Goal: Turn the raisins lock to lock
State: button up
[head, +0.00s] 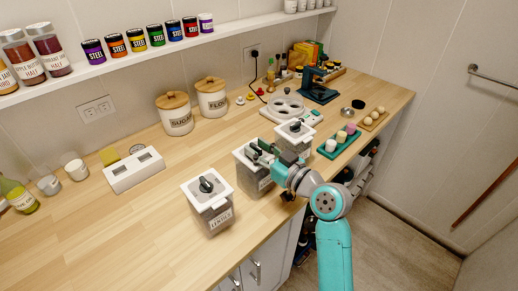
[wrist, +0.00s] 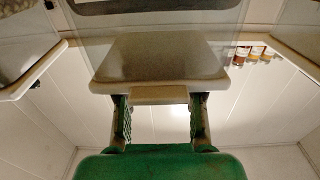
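Three clear square canisters with white lids and dark knobs stand along the counter's front edge in the head view: a left one (head: 210,212), a middle one (head: 246,178) and a right one (head: 292,128). The left label seems to read lentils; I cannot read the other two, so I cannot tell which holds raisins. My gripper (head: 257,151) is at the lid of the middle canister, covering most of its knob. In the wrist view my gripper (wrist: 160,115) has its fingers apart, with a pale block (wrist: 160,95) at the lid's edge between the tips. Contact is unclear.
The right canister stands close beside my gripper. A green tray (head: 331,150) with small cups, a white board (head: 290,110) and a dark blue appliance (head: 320,90) lie further right. Sugar and flour jars (head: 178,118) stand at the back. The counter's left front (head: 110,240) is clear.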

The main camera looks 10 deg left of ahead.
grip_shut()
jog(key=shift+s+a+m+t+h, duration=0.1)
jog(key=shift+m+t+h, duration=0.3)
jog(key=shift+s+a+r+m+t+h, duration=0.1)
jog(key=shift+a+m+t+h, duration=0.05)
jog(key=shift+m+t+h, duration=1.1)
jog(key=shift+s+a+m+t+h, duration=0.1)
jog(key=shift+m+t+h, duration=0.8)
jog(key=shift+h, duration=0.65)
jog(key=shift+m+t+h, duration=0.65)
jog(key=shift+m+h, duration=1)
jog(key=shift+h, duration=0.75)
jog(key=shift+m+h, duration=0.3)
jog(key=shift+h, duration=0.2)
